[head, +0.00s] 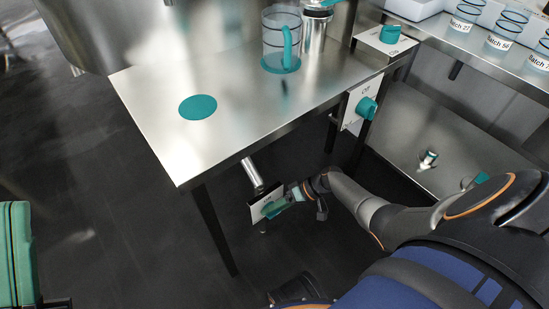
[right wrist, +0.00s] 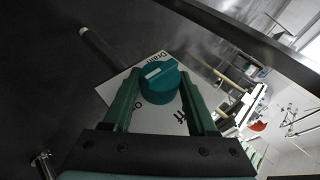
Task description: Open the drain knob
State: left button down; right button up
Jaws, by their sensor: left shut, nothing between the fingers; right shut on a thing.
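The drain knob (right wrist: 160,80) is a round teal knob with a white mark, on a white plate (right wrist: 133,113) lettered "Drain" and partly covered "Off". In the head view the plate (head: 256,213) hangs under the table on a metal pipe; the knob there is mostly hidden by my gripper. My right gripper (head: 277,206) is shut on the knob; the right wrist view shows one green finger on each side of it. My left gripper (head: 15,208) is at the far left of the head view, its green fingers shut and empty, away from the plate.
The steel table (head: 150,118) is above the plate, with a dark leg (head: 215,230) to its left. A second teal knob (head: 366,108) marked "Off" is on the table's right side. A clear jug (head: 275,50) stands on top. The dark floor at left is clear.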

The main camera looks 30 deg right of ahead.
jog(key=o, duration=1.4)
jog(key=shift+c, duration=0.2)
pick_arm(q)
jog(key=shift+s+a+r+p, duration=0.1)
jog(key=shift+a+r+p, duration=0.05)
jog(key=shift+r+p, duration=1.2)
jog(key=shift+s+a+r+p, duration=0.1)
jog(key=shift+a+r+p, duration=0.05)
jog(key=shift+r+p, duration=1.15)
pick_arm(e)
jog(key=v, duration=1.2)
jog(key=shift+r, duration=0.15)
pick_arm(q)
jog(key=shift+r+n, duration=0.2)
jog(key=shift+n, duration=0.1)
pick_arm(e)
jog(key=shift+s+d, duration=0.1)
